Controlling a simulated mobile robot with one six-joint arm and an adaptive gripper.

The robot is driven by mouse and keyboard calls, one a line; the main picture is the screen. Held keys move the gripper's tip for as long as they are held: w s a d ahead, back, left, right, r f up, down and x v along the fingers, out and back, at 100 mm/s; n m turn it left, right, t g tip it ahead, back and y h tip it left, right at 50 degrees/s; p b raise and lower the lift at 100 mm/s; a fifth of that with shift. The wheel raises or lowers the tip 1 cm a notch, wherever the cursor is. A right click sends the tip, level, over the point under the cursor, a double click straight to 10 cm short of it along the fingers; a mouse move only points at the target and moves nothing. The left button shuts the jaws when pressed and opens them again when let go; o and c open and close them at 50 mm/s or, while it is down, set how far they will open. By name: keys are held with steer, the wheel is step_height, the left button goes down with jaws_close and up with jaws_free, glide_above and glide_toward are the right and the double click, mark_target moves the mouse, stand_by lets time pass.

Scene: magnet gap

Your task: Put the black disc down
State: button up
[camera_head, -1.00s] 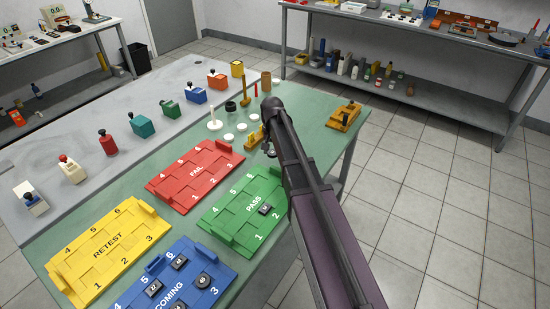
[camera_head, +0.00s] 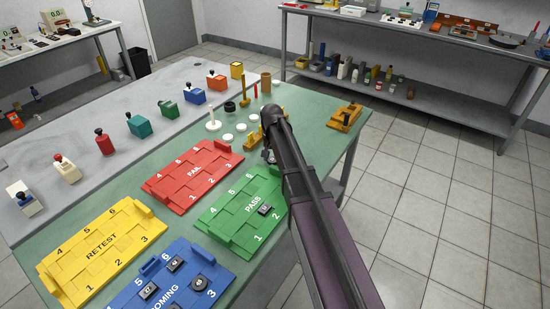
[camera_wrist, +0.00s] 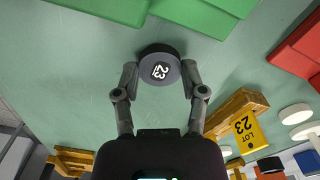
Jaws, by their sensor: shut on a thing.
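In the wrist view a black disc (camera_wrist: 160,68) with a white 23 on its face sits between the two fingertips of my gripper (camera_wrist: 160,78), which is shut on it. Behind the disc is the bare green tabletop (camera_wrist: 95,60); I cannot tell whether the disc touches it. In the head view my gripper (camera_head: 269,156) is over the table, right of the red FAIL tray (camera_head: 193,168) and beyond the green PASS tray (camera_head: 242,205). My arm hides the disc there.
A yellow LOT 23 tag (camera_wrist: 250,130) stands on a wooden holder near the gripper. White discs (camera_head: 227,138) lie to its left. An orange-yellow fixture (camera_head: 346,117) is at the table's right edge. The blue (camera_head: 175,280) and yellow RETEST (camera_head: 100,250) trays are nearer.

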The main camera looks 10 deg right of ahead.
mark_target(272, 160)
steer(key=shift+f, duration=0.2)
steer(key=o, duration=1.1)
steer(key=shift+r, duration=0.25)
step_height(272, 160, up, 12)
steer(key=p, duration=1.2)
steer(key=s+n, duration=0.1)
steer(key=s, duration=0.7)
steer(key=s+d+n, duration=0.1)
steer(key=s+n, duration=0.1)
steer(key=s, duration=0.6)
steer(key=s+n, duration=0.1)
steer(key=s, duration=0.7)
steer(key=shift+s+d, duration=0.1)
steer(key=shift+d, duration=0.25)
